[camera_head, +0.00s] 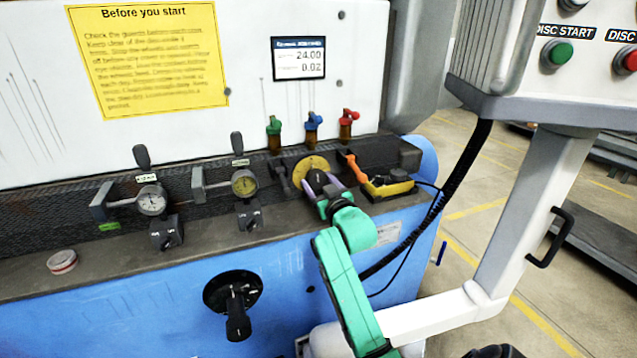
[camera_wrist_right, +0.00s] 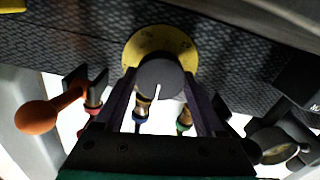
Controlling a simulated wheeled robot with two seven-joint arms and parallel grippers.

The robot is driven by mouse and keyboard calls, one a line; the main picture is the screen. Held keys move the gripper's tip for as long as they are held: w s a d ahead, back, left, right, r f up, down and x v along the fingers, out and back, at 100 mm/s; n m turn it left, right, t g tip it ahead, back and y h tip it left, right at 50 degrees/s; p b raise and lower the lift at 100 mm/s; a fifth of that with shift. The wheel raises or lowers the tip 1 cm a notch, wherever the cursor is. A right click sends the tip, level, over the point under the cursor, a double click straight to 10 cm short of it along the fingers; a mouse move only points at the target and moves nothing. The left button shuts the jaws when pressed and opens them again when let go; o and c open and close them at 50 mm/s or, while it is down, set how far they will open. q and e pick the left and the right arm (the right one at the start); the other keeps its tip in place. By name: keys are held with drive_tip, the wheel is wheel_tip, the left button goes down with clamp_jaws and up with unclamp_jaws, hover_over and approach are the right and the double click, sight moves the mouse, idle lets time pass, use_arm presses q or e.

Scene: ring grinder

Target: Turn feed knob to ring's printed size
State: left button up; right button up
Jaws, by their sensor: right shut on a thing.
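The feed knob is a dark round knob (camera_wrist_right: 153,75) with a white pointer line, in front of a yellow dial plate (camera_wrist_right: 178,42). In the head view the yellow dial (camera_head: 309,165) is on the dark front panel, with the knob (camera_head: 318,178) partly hidden by my gripper. My right gripper (camera_head: 322,184) is shut on the knob, a finger on each side; it also shows in the wrist view (camera_wrist_right: 160,98). The dial's marks are too small to read. A small display (camera_head: 299,59) shows 24.00 and 0.02. My left gripper is out of view.
An orange-handled lever (camera_head: 356,168) and a yellow-black device (camera_head: 388,187) sit right of the knob. Two gauges (camera_head: 151,200) (camera_head: 244,183) are to its left. A round white-and-red item (camera_head: 62,262) lies on the ledge. A black hose (camera_head: 447,205) hangs at right.

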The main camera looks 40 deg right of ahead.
drive_tip(key=n+p, duration=0.1)
drive_tip(key=n, duration=0.2)
drive_tip(key=shift+p, duration=0.3)
drive_tip(key=shift+a+n+p, duration=0.1)
drive_tip(key=shift+n+p, duration=0.5)
drive_tip(key=shift+n, duration=1.2)
drive_tip(key=o, duration=1.3)
drive_tip(key=shift+o, duration=0.2)
